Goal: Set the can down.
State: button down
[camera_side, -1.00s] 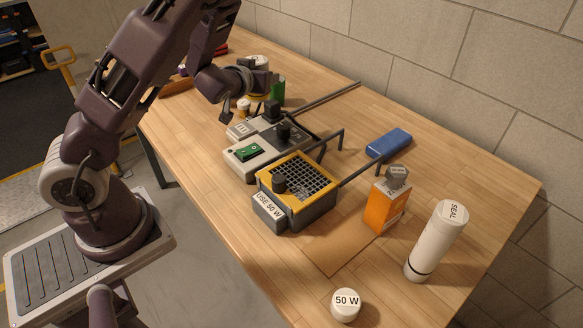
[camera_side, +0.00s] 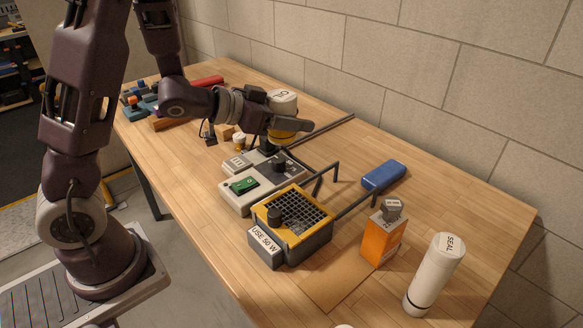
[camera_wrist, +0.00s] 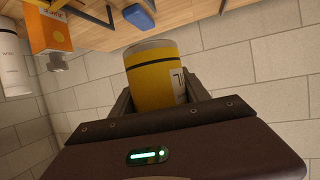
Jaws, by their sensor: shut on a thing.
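The can is yellow with a white lid (camera_side: 282,99). Its lower body shows below the jaws, and it looks roughly upright. In the wrist view the can (camera_wrist: 152,72) stands between the two fingers, with a dark band and a white label at one side. My gripper (camera_side: 290,124) is shut on the can's side. The can is at the far end of the grey switch unit (camera_side: 262,178). I cannot tell whether its base touches anything, as the gripper and a black knob hide part of it.
Black rods and hooks (camera_side: 325,128) run behind the units. A yellow-framed grille box (camera_side: 294,213), a blue block (camera_side: 384,176), an orange carton (camera_side: 382,240) and a white SEAL cylinder (camera_side: 435,272) stand nearer. Bare wood (camera_side: 180,142) lies at the left.

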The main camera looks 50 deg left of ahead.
jog(key=w+a+f+n+g+y, duration=0.15)
jog(key=w+a+n+y, duration=0.25)
jog(key=w+a, duration=0.45)
jog(key=w+a+f+n+t+y, duration=0.1)
jog(key=w+a+f+n+y, duration=0.1)
jog(key=w+a+n+y, duration=0.45)
jog(key=shift+w+f+n+g+y, duration=0.1)
jog(key=shift+w+f+g+y, duration=0.25)
jog(key=shift+w+f, duration=1.7)
jog(key=shift+w+f+n+g+y, duration=0.15)
jog(key=shift+w+f+g, duration=0.7)
jog(key=shift+f, duration=1.95)
jog(key=shift+w+f+g+y, duration=0.1)
jog(key=shift+w+f+y, duration=0.25)
jog(key=shift+w+f, duration=1.85)
jog(key=shift+s+f, duration=0.3)
jog(key=shift+f, duration=0.55)
jog(key=shift+c, duration=2.3)
grip_release()
